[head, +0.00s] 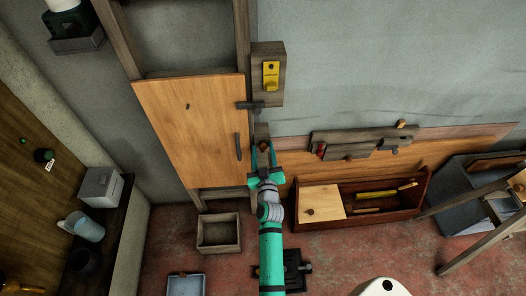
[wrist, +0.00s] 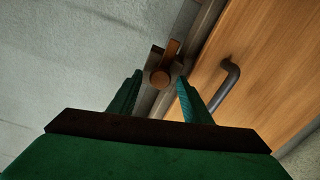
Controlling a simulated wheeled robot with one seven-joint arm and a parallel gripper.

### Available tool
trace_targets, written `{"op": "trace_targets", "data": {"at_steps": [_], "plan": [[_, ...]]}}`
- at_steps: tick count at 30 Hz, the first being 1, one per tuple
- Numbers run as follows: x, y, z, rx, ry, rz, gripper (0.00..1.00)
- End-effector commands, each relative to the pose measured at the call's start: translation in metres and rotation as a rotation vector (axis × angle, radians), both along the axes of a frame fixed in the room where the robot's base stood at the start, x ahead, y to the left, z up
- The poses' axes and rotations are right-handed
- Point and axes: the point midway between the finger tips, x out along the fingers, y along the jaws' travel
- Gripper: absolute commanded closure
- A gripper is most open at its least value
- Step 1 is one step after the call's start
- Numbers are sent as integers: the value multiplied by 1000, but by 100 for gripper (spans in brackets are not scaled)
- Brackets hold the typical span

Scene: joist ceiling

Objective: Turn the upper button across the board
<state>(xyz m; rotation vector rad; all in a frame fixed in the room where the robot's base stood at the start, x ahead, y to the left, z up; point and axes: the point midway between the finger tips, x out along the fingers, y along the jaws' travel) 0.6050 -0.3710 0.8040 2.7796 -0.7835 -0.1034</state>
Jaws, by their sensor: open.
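The board (head: 190,130) is a light wooden panel with a dark curved handle (head: 238,147) near its right edge. The upper button (head: 248,105) is a dark bar lying roughly level across the board's upper right edge. A lower brown wooden button (head: 262,130) sits on the post right of the board. In the wrist view its round peg end (wrist: 159,79) shows between my fingertips, apart from both. My gripper (head: 263,151) is open and empty just below this lower button. The board (wrist: 265,65) and handle (wrist: 228,78) are at the right of the wrist view.
A yellow-plated block (head: 271,75) is on the wall above the buttons. An open box (head: 219,232) stands on the floor below the board. The wall further right is clear.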

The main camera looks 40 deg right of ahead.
Motion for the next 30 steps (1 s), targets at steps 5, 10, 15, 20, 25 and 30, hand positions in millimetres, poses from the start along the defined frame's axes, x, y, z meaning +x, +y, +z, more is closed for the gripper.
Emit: {"op": "trace_targets", "data": {"at_steps": [5, 10, 15, 20, 25, 30], "plan": [[0, 0, 0, 0, 0, 0, 70], [0, 0, 0, 0, 0, 0, 97], [0, 0, 0, 7, -4, 0, 97], [0, 0, 0, 42, -26, 0, 97], [-1, -1, 0, 124, -76, -1, 97], [-1, -1, 0, 246, -150, 0, 97]]}}
